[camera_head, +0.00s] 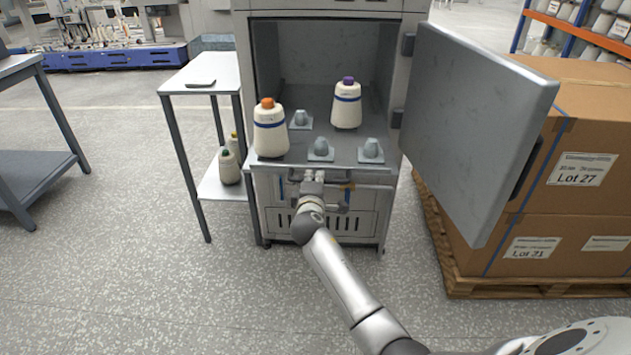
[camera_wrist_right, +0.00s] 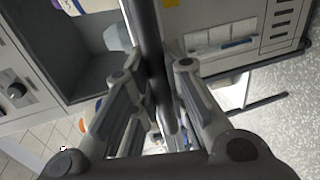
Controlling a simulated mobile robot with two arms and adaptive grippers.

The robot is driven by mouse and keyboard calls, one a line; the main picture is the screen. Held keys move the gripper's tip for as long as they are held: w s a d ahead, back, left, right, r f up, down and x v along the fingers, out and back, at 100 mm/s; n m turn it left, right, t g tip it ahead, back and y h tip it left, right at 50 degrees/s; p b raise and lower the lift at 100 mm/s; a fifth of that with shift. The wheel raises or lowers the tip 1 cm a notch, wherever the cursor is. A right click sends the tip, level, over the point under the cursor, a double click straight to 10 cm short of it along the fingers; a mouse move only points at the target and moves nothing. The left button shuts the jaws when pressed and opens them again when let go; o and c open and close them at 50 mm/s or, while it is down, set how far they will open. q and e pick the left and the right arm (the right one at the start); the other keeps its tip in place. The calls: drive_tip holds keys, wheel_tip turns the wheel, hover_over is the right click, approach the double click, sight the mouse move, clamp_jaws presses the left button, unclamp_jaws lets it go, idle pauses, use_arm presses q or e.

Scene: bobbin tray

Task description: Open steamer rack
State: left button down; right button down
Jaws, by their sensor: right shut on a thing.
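The steamer (camera_head: 242,60) is a grey cabinet with its door (camera_head: 478,125) swung wide open to the right. Its rack (camera_head: 301,146) is a grey tray that sticks out of the front of the chamber. A cone with an orange tip (camera_head: 269,135) stands at the rack's front left, and a cone with a purple tip (camera_head: 347,108) stands farther back. Bare grey pegs (camera_head: 321,149) stand between and beside them. My right gripper (camera_head: 313,182) is at the rack's front edge. In the right wrist view it is shut on a dark bar (camera_wrist_right: 152,40), apparently the rack's handle. My left gripper is out of view.
A small side table (camera_head: 205,75) with a dark flat object on top stands left of the steamer; cones sit on its lower shelf. Stacked cartons (camera_head: 570,180) on a pallet stand right, behind the door. The floor in front is clear.

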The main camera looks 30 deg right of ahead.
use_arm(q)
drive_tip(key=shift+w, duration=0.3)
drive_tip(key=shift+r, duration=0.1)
use_arm(e)
drive_tip(key=c, duration=1.5)
unclamp_jaws()
drive_tip(key=shift+o, duration=0.2)
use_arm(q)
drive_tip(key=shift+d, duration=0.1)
use_arm(e)
drive_tip(key=v, duration=1.2)
